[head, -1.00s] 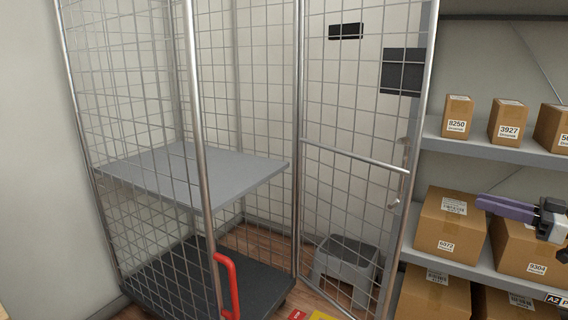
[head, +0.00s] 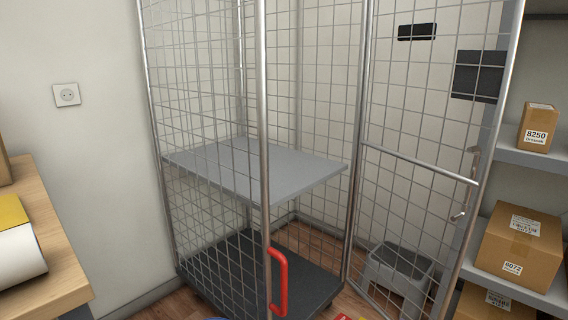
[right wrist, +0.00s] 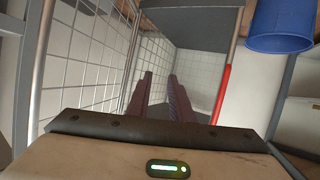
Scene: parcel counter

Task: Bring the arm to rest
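My right gripper (right wrist: 160,100) shows only in the right wrist view. Its two dark purple fingers stand apart with nothing between them. They point toward the wire mesh and a pale tiled-looking surface beyond. My right gripper is out of the head view, and my left gripper is in neither view. The roll cage (head: 265,150), with mesh sides and a grey middle shelf (head: 255,168), stands in the middle of the head view. Its mesh door (head: 425,140) is swung out to the right.
A wooden counter (head: 60,270) with a white and yellow roll is at left. A shelf rack with boxes (head: 520,245) is at right. A grey step stool (head: 400,272) stands behind the door. The cage's red handle (head: 279,282) sticks out in front. A blue bin (right wrist: 280,25) shows in the wrist view.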

